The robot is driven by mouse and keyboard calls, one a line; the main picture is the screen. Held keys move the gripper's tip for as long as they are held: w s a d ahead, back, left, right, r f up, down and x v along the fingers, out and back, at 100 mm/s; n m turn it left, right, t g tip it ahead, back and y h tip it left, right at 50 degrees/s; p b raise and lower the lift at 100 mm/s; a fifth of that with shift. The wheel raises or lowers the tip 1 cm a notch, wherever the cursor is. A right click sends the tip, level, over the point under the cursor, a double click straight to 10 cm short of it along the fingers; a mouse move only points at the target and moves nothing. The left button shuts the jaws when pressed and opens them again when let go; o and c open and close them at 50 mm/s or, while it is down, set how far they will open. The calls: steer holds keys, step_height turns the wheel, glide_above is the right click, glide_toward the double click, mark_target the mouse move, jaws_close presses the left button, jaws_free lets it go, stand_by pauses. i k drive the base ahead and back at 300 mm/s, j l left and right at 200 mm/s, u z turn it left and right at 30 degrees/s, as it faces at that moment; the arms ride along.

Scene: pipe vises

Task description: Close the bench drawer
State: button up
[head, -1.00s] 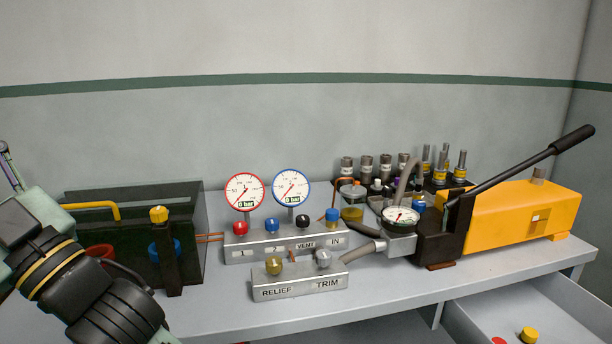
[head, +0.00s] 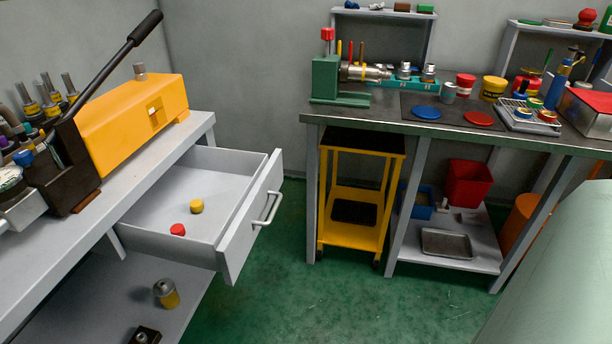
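The bench drawer (head: 238,232) is pulled well out from under the grey bench (head: 112,206) at the left of the head view. Its front panel has a silver bar handle (head: 268,209) facing right. A red cap (head: 177,230) and a yellow cap (head: 196,206) lie on the drawer's floor. My gripper is not in view.
An orange pump (head: 125,125) with a long black lever stands on the bench. A second workbench (head: 350,118) stands across the green floor (head: 330,300), with a yellow cart (head: 362,200) under it. Open floor lies right of the drawer. A pale green surface fills the lower right.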

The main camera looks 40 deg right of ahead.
mark_target(237, 190)
steer(key=z, duration=0.85)
steer(key=i+l+u, duration=0.1)
steer(key=l, duration=0.35)
steer(key=i+l+u, duration=0.1)
steer(key=l, duration=0.35)
